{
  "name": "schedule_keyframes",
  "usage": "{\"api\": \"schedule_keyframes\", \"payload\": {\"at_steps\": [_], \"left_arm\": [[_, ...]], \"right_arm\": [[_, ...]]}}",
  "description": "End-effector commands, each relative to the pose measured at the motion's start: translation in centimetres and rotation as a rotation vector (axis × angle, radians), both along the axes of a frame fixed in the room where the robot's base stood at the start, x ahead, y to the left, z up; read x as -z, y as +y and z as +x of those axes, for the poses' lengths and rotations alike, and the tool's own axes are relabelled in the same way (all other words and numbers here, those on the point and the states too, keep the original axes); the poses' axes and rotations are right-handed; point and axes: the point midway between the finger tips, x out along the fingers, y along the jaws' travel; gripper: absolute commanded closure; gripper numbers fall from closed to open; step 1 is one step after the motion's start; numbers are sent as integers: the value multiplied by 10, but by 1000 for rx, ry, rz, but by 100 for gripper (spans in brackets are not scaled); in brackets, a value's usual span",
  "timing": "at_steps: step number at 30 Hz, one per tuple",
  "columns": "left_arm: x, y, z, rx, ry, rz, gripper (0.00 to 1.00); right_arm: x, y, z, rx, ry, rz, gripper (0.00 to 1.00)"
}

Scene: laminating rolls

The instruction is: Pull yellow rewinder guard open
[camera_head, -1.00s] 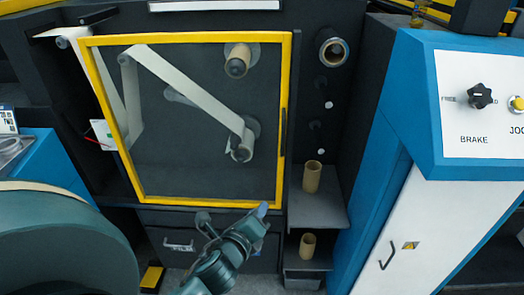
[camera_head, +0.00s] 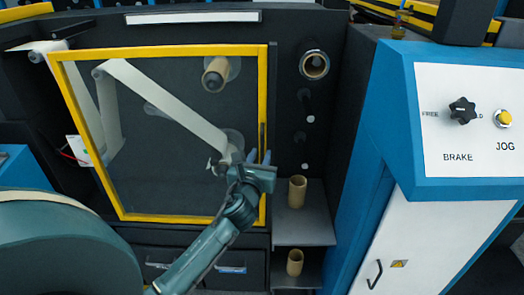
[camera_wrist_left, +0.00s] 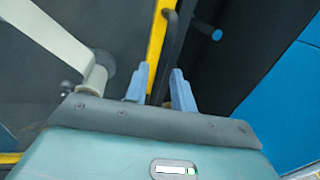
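The yellow rewinder guard (camera_head: 160,217) is a yellow frame with a clear panel, closed across the machine's front. Its black upright handle (camera_head: 263,135) is on the right edge. In the left wrist view the yellow edge (camera_wrist_left: 155,45) and the dark handle (camera_wrist_left: 169,42) run down toward my fingers. My left gripper (camera_head: 259,157) is at the handle's lower part. Its two blue fingers (camera_wrist_left: 161,88) are apart, with the handle's lower end in line with the gap between them. I cannot tell whether they touch it. My right gripper is not in view.
Behind the panel, a pale web (camera_head: 165,105) runs between rollers. Right of the guard, brown cardboard cores (camera_head: 297,192) stand on dark shelves (camera_head: 307,228). A blue and white cabinet (camera_head: 385,135) with a brake knob (camera_head: 462,110) stands further right.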

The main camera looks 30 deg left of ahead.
Motion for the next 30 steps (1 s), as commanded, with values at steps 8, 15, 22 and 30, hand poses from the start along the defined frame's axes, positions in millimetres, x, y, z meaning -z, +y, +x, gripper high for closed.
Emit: {"api": "schedule_keyframes", "payload": {"at_steps": [8, 15, 22, 30], "left_arm": [[0, 9, 25, 0, -1, -2, 75], [0, 9, 26, 1, -1, -2, 75], [0, 9, 26, 1, -1, -2, 90], [0, 9, 25, 1, -1, -2, 100]], "right_arm": [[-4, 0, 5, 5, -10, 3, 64], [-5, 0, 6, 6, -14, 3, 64], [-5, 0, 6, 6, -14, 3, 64], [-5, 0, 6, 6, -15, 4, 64]]}}
